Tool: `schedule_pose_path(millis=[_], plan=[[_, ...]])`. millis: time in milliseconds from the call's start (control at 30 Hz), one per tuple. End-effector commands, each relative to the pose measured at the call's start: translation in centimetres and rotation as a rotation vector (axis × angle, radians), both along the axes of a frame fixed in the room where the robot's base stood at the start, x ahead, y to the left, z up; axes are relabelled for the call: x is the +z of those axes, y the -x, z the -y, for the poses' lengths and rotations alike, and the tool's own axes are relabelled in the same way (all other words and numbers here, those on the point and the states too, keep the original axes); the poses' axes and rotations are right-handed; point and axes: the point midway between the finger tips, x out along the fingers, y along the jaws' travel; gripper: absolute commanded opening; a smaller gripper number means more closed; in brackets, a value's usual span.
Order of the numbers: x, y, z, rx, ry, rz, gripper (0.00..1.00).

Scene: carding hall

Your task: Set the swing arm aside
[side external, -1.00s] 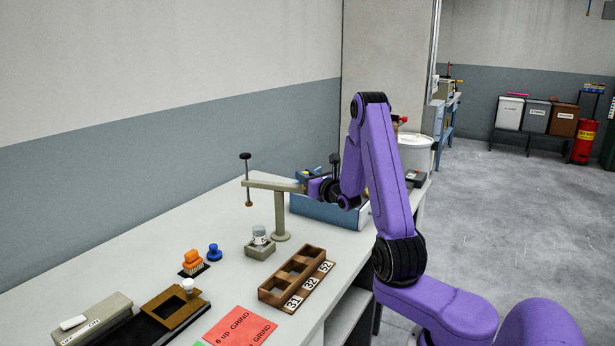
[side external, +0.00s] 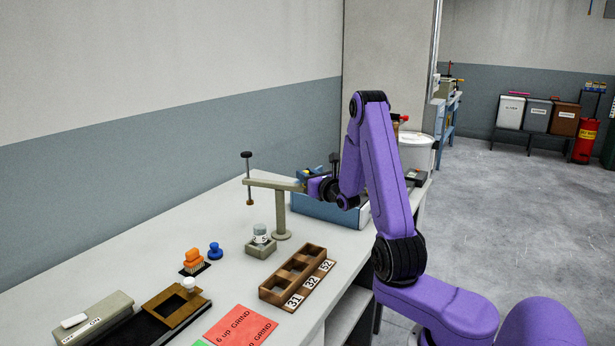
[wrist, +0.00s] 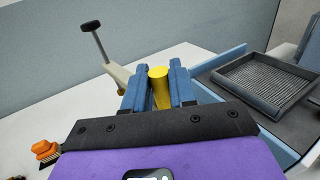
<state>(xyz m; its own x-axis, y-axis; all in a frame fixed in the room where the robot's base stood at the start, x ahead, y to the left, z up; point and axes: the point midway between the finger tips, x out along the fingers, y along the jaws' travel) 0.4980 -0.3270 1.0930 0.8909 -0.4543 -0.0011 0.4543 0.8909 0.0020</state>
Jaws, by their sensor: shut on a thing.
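The swing arm (side external: 265,184) is a pale beige bar on an upright post (side external: 281,215) on the bench. A dark-knobbed rod (side external: 247,168) hangs through its left end; the bar and knob also show in the wrist view (wrist: 117,74). My gripper (side external: 305,184) is at the bar's right end. In the wrist view, my gripper's blue fingers (wrist: 160,92) are shut on a yellow upright cylinder (wrist: 160,84). The join between cylinder and bar is hidden by the fingers. A small glass jar (side external: 260,232) stands in a square holder (side external: 261,249) near the post's foot.
A blue tray (side external: 325,209) sits behind my gripper; a dark mesh tray (wrist: 268,82) shows at right in the wrist view. A wooden numbered rack (side external: 290,292), an orange brush (side external: 193,261), a blue knob (side external: 214,251) and a red card (side external: 240,325) lie on the bench. The left rear bench is clear.

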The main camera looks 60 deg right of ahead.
Motion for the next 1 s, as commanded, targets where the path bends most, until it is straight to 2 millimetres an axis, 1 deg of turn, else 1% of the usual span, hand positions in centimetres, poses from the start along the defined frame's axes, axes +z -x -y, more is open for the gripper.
schedule_pose_path(millis=[33,767,800,833,1000], plan=[[0.31,-0.93,-1.06,0.034,0.008,0.007,0.00],[0.36,-0.93,-1.06,0.034,0.009,0.009,0.00],[0.36,-0.93,-1.06,0.034,0.009,0.009,0.35],[0.36,-0.93,-1.05,0.034,0.009,0.009,0.45],[0.25,-0.79,-0.93,0.029,0.006,0.006,0.46]])
